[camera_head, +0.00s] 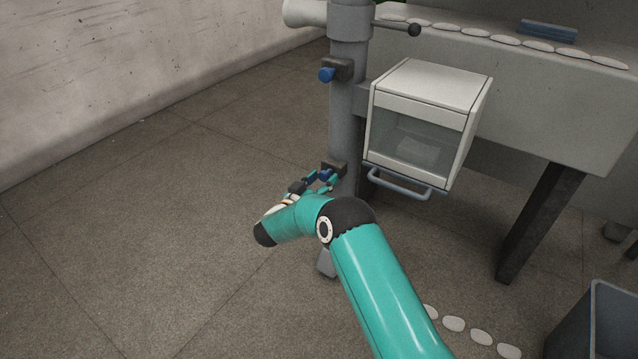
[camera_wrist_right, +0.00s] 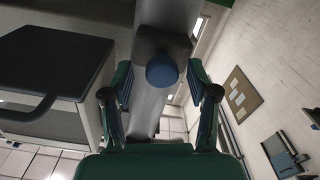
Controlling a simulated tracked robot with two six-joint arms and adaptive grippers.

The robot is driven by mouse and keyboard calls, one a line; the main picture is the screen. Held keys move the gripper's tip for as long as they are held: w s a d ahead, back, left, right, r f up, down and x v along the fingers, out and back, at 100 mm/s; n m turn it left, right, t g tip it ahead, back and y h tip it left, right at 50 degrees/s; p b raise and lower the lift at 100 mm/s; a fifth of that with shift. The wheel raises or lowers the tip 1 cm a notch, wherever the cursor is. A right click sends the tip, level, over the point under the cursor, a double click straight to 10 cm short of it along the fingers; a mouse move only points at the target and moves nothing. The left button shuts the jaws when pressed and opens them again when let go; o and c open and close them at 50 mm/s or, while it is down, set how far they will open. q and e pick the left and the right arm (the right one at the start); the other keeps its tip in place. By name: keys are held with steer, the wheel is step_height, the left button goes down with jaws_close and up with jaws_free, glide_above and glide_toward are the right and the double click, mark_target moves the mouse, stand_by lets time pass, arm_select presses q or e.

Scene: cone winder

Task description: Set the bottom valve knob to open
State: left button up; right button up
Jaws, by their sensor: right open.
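The bottom valve knob (camera_head: 324,175) is blue and sits on a dark block low on the grey post (camera_head: 347,120). In the right wrist view the knob (camera_wrist_right: 162,71) shows as a round blue cap. My right gripper (camera_head: 318,182) is at the bottom knob, partly hidden by its own wrist. In the right wrist view its fingers (camera_wrist_right: 161,85) are open, one on each side of the knob, with visible gaps. Contact with the knob does not show. A second blue knob (camera_head: 327,74) sits higher on the same post. My left gripper is not in view.
A white box with a clear front (camera_head: 425,125) and a blue-grey handle (camera_head: 398,189) stands just right of the post. A grey machine table (camera_head: 560,110) is behind it. A bin (camera_head: 610,320) is at lower right. Floor left of the post is clear.

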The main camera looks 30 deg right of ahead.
steer(key=shift+x, duration=0.75)
jaws_close()
steer(key=shift+a, duration=0.1)
